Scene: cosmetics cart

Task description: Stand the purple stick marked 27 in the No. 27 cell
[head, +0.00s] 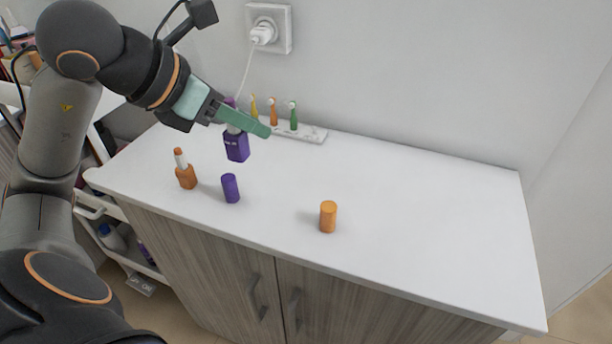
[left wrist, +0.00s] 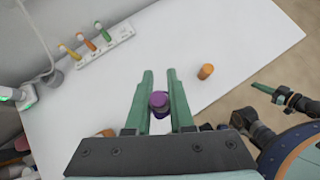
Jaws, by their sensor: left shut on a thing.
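No cell number is readable.
A purple cylinder (head: 230,188) and an orange cylinder (head: 328,216) stand on the white counter (head: 430,220). An orange piece with a white neck (head: 186,177) stands at the left. A plug and cord (head: 262,34) hang behind. The counter's right side is clear.

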